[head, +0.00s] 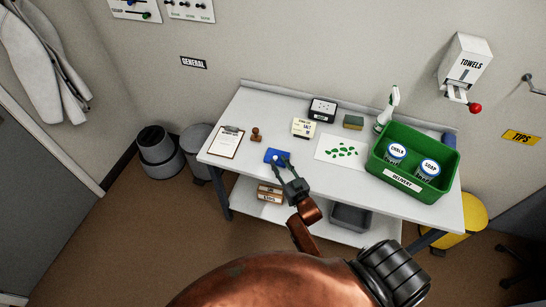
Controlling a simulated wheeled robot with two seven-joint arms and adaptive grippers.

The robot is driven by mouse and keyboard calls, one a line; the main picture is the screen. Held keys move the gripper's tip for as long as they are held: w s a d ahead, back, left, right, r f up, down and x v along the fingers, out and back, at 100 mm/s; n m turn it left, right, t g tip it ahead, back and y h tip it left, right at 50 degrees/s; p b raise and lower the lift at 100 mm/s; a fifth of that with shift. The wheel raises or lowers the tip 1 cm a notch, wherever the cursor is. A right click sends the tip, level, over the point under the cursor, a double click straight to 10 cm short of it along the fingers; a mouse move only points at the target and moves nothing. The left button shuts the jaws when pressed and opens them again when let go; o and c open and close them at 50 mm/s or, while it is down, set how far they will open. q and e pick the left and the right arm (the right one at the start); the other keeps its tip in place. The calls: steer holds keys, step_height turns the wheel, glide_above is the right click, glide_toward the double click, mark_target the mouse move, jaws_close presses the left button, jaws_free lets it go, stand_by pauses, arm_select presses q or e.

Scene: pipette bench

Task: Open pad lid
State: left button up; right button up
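A small blue pad (271,154) lies near the front edge of the white table, between a wooden stamp (256,134) and a white sheet. Its lid looks closed, though it is too small to be sure. My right gripper (281,161) reaches in from below, with its two dark fingers spread apart at the near side of the pad. The fingertips overlap the pad in the head view; I cannot tell whether they touch it. My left gripper is not in view.
A clipboard (226,142) lies at the table's left end. A note block (303,127), a black box (322,109) and a sponge (353,122) stand behind. Green pieces lie on a sheet (326,153). A green crate (443,160) with two jars fills the right end, beside a spray bottle (388,108).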

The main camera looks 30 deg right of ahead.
mark_target(275, 157)
steer(key=w, duration=0.2)
steer(key=shift+w, duration=1.05)
steer(key=shift+d, duration=0.1)
steer(key=c, duration=0.7)
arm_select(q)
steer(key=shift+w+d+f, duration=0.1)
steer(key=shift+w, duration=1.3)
arm_select(e)
jaws_close()
